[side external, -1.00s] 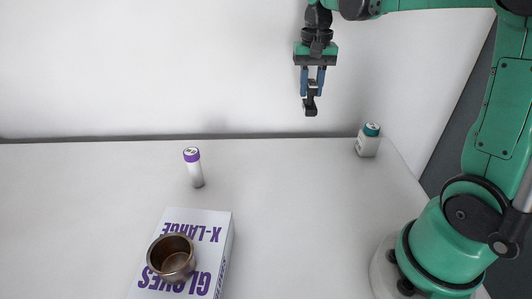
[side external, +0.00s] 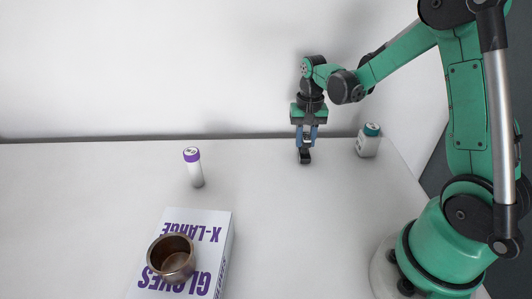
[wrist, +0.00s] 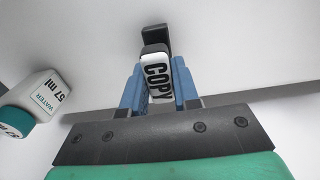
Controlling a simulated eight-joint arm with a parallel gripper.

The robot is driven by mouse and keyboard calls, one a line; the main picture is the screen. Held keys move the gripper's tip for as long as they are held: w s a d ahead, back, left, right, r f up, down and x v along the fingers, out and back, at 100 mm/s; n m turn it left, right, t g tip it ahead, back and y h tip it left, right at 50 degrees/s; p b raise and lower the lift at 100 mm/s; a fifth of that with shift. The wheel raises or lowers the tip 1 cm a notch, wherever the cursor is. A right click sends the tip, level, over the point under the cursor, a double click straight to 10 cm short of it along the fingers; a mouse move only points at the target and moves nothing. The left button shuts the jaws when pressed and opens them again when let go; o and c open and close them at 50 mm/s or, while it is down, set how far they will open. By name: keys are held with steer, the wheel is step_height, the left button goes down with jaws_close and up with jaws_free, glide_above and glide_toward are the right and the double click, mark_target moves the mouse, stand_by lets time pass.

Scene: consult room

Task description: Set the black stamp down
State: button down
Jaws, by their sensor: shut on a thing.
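The black stamp (side external: 305,156) is held upright between the fingers of my gripper (side external: 306,138), over the back right part of the white table (side external: 270,200). In the wrist view the stamp shows a white label reading "COPY" (wrist: 156,76) and a black end (wrist: 156,40) beyond the fingers. My gripper (wrist: 160,85) is shut on it with blue fingers on either side. The stamp's lower end is at or close to the tabletop; I cannot tell whether it touches.
A white bottle with a teal cap (side external: 368,141) stands just right of my gripper and also shows in the wrist view (wrist: 42,95). A purple-capped tube (side external: 194,168) stands to the left. A glove box (side external: 205,225) bearing a metal cup (side external: 171,258) lies at the front left.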

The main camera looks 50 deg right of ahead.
mark_target(306, 135)
steer(key=shift+f, duration=0.1)
steer(key=c, duration=0.7)
jaws_free()
steer(key=shift+o, duration=0.2)
step_height(306, 135, up, 12)
steer(key=s+a+n+t, duration=0.3)
steer(key=a+n, duration=0.1)
steer(key=a, duration=0.2)
steer(key=s+a+f+n+t, duration=0.1)
steer(key=s+a+n+t, duration=0.2)
steer(key=a+n+t, duration=0.1)
steer(key=shift+a+f+n, duration=0.25)
steer(key=shift+a+n, duration=0.25)
steer(key=shift+a, duration=0.8)
